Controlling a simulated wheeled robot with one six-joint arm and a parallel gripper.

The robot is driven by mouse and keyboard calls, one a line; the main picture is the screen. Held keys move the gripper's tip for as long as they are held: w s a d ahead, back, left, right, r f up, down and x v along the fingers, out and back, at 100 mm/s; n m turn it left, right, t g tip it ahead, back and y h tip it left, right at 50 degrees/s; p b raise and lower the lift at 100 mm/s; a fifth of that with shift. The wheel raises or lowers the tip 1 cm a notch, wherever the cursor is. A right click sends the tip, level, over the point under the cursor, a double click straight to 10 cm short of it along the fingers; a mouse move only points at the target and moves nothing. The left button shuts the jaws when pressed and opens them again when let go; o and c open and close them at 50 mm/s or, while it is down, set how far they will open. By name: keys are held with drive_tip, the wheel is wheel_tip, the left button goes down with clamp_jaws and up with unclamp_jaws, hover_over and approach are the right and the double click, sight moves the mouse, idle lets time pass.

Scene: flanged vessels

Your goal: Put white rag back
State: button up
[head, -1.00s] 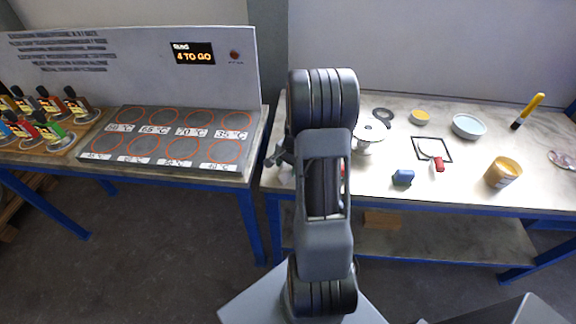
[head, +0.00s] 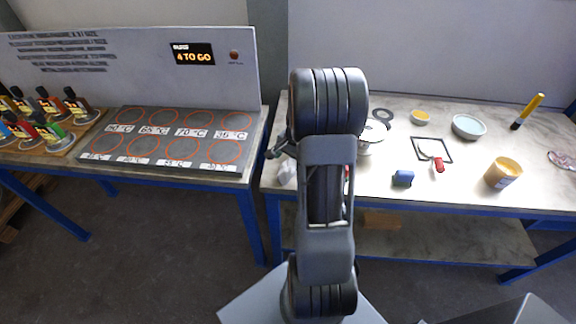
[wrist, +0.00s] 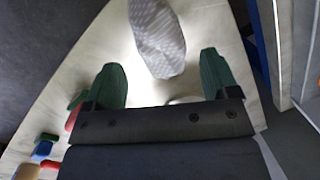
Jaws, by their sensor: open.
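The white rag (wrist: 157,40), pale with a faint grey pattern, lies crumpled on the worktable just ahead of my gripper in the wrist view. My gripper (wrist: 160,78) is open, with its two green fingers apart and nothing between them. The rag's near end points toward the gap between the fingers. In the head view a whitish bit, likely the rag (head: 286,174), shows at the table's left end beside my arm.
The left bench has an empty marked panel (head: 170,135).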

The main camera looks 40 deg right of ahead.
wheel_tip(320, 180, up, 8)
drive_tip(key=s+a+r+n+t, duration=0.1)
drive_tip(key=s+a+r+n, duration=0.1)
drive_tip(key=a+n, duration=0.3)
drive_tip(key=s+a+r+n+t+h, duration=0.1)
drive_tip(key=s+a+n, duration=0.3)
drive_tip(key=a, duration=0.5)
drive_tip(key=s+a+r+n+t, duration=0.1)
drive_tip(key=s+a+r+n, duration=0.3)
drive_tip(key=a, duration=0.3)
drive_tip(key=shift+s+n, duration=0.75)
drive_tip(key=shift+n, duration=0.05)
drive_tip(key=shift+r, duration=0.15)
drive_tip(key=shift+c, duration=0.3)
